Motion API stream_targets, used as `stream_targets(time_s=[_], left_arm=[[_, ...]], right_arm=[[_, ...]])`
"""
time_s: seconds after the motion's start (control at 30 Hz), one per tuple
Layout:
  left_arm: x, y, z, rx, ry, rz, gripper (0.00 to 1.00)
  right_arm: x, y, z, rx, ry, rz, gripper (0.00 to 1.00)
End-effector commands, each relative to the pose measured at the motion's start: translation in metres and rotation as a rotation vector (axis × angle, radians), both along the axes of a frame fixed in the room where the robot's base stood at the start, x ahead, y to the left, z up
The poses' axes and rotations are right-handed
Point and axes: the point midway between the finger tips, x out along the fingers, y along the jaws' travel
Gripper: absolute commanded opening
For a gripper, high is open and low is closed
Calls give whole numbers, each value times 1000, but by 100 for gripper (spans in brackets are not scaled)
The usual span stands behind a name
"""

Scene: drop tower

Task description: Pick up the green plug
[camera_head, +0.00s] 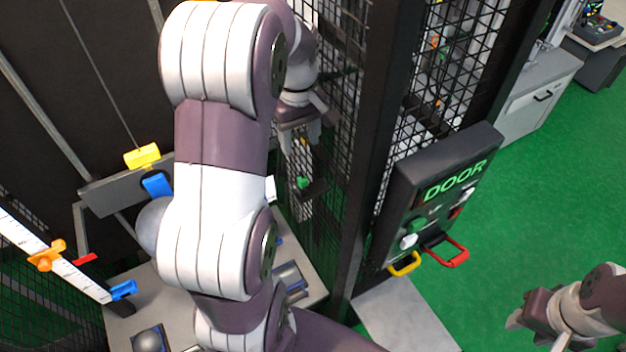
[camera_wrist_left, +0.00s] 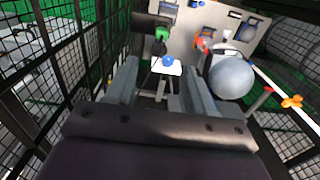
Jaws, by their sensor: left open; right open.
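The green plug (camera_head: 302,182) sits on a small dark holder beside the mesh wall, below my left gripper. It also shows in the left wrist view (camera_wrist_left: 162,33), at the dark holder past the fingertips. My left gripper (camera_head: 300,146) is open and empty, pointing down with its fingers apart from the plug. In the left wrist view its two fingers (camera_wrist_left: 160,84) stand wide on either side. My right gripper (camera_head: 536,334) is open and empty at the lower right, far from the plug.
Black mesh walls (camera_wrist_left: 65,60) enclose the space closely. A large grey ball (camera_wrist_left: 231,76) lies to the right in the wrist view. A ruler (camera_head: 40,248) with orange and blue markers stands at left. The DOOR panel (camera_head: 402,190) has yellow and red handles.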

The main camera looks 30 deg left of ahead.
Motion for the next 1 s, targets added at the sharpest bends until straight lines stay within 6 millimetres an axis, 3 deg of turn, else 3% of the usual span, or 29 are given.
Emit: stream_targets(time_s=[0.03, 0.17, 0.2, 0.37, 0.5, 0.63, 0.87, 1.0], left_arm=[[0, 0, -25, 0, 1, 1, 53], [0, -1, -53, 0, 0, -1, 53], [-1, -1, -52, 0, 1, -2, 53], [-1, -3, -66, -1, 3, -3, 53], [-6, -10, -88, -3, 6, -3, 53], [-5, -10, -111, -1, 3, -2, 53], [-4, -9, -117, 0, -1, -3, 53], [-4, -9, -117, 0, -1, -3, 11]], right_arm=[[0, 0, -23, 0, 1, 0, 43], [-1, 0, -46, 0, 2, 0, 43], [-1, 0, -36, 0, 3, 0, 43], [0, 0, -29, 0, 1, 0, 43], [0, 0, -8, 0, 1, 0, 43], [0, 0, -5, 0, 1, 0, 43], [0, 0, -7, 0, 1, 0, 43], [0, 0, -7, 0, 1, 0, 43]])
